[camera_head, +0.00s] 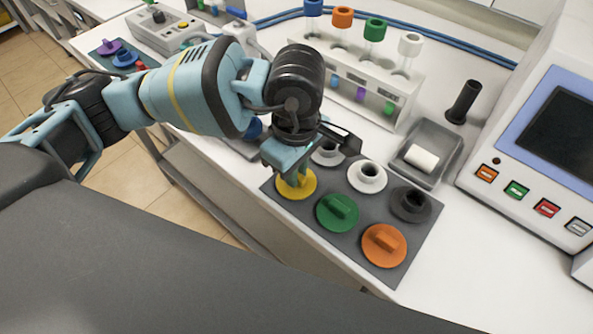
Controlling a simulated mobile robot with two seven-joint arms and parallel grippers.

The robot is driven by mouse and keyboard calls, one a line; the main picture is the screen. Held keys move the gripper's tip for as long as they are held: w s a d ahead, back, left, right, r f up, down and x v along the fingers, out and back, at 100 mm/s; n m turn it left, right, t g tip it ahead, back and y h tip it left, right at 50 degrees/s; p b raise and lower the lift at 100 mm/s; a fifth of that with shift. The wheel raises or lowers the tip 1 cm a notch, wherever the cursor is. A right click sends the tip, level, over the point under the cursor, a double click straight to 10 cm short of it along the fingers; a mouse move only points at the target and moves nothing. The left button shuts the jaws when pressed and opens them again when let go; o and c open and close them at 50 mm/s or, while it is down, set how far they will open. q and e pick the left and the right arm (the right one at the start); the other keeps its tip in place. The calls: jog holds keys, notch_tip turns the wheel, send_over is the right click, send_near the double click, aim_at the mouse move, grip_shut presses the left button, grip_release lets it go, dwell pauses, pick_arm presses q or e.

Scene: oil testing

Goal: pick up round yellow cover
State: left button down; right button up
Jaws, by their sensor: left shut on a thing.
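The round yellow cover (295,187) is at the left corner of a dark grey mat (300,218) on the white bench. My left gripper (293,172) is directly above it, pointing down, and is shut on the cover's raised grip. The gripper hides part of the cover. I cannot tell whether the cover touches the mat. My right gripper is not in view.
On the mat are a green cover (337,212), an orange cover (384,245), and white (367,177), grey and dark round pieces. A tube rack (352,85) and a grey tray (428,150) stand behind. A machine (540,140) is at right.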

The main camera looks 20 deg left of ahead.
pick_arm(q)
jog(key=shift+r, duration=0.4)
notch_tip(320, 180, up, 2)
jog(key=shift+r, duration=0.15)
jog(key=s+d+r, duration=0.1)
jog(key=s+d, duration=0.2)
jog(key=s, duration=1.2)
jog(key=shift+s+r+b, duration=0.25)
jog(key=shift+s+b, duration=0.15)
jog(key=shift+b, duration=0.05)
